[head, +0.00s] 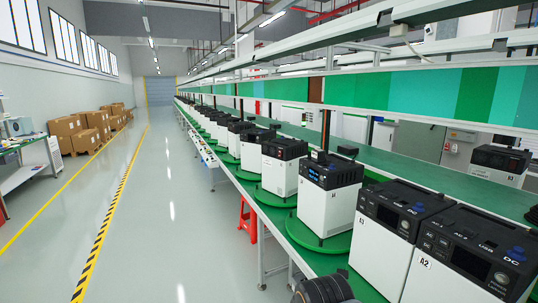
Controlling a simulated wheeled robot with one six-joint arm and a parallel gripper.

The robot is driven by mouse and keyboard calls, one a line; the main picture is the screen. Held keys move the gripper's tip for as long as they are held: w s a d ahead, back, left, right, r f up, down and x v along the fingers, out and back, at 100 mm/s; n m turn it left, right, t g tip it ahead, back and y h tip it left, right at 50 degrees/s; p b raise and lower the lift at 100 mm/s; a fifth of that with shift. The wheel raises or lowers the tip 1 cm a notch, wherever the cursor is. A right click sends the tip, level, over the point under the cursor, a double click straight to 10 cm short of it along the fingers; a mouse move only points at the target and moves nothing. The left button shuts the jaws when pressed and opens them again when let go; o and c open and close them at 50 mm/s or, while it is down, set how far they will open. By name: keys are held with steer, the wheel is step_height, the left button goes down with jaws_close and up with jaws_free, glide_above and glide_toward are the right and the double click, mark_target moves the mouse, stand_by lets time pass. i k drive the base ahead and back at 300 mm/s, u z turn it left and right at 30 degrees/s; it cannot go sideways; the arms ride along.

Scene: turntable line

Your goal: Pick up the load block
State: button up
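No thing in the head view is marked as the load block, and I cannot tell for certain which it is. A small black block (347,150) shows just behind the power units, at the green belt. Another small dark piece (533,214) is cut off by the right edge. A unit with a lit blue display (327,208) stands on a green turntable (318,239). My gripper's fingers are not in view; a dark ribbed part shows at the bottom edge.
The green line (425,190) runs away into the distance, with many more units on it. A red stool (248,218) stands under its edge. Cardboard boxes (75,133) and a workbench (35,165) are at the left. The grey floor (170,220) between is clear.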

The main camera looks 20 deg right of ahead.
mark_target(318, 154)
steer(key=u, duration=0.5)
steer(key=i, duration=1.9)
steer(key=z, duration=0.45)
steer(key=i, duration=1)
steer(key=z, duration=0.8)
